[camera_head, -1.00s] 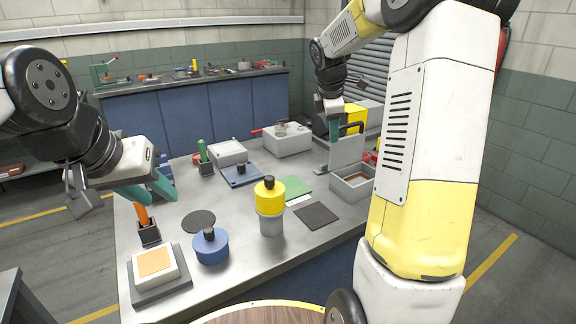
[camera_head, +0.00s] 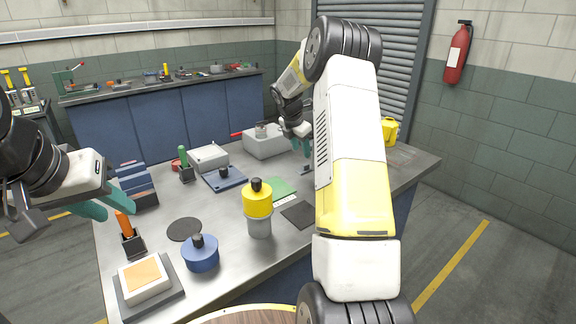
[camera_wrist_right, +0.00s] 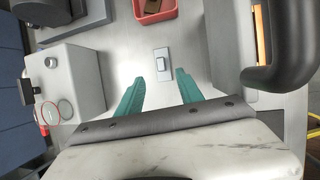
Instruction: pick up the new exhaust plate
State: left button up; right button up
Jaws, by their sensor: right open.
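In the right wrist view a small light grey rectangular plate (camera_wrist_right: 162,60) with a raised middle lies flat on the table; I take it for the exhaust plate, but cannot confirm that. My right gripper (camera_wrist_right: 160,78) is open and empty, its teal fingers pointing towards the plate, which appears between and just beyond the tips. In the head view my right gripper (camera_head: 304,158) is partly hidden by my own arm, and the plate cannot be made out. My left gripper (camera_head: 92,207) is open and empty at the left end of the table.
A grey box (camera_wrist_right: 70,80) stands left of my right gripper, and a red bin (camera_wrist_right: 154,10) lies beyond. A black handle (camera_wrist_right: 290,45) is close on the right. A yellow-topped cylinder (camera_head: 257,200) and blue pot (camera_head: 201,254) stand on the near table (camera_head: 225,285).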

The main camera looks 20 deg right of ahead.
aim_at(306, 164)
jog(key=x, duration=0.8)
jog(key=shift+s+d+f, duration=0.1)
jog(key=shift+d+f, duration=0.1)
grip_shut()
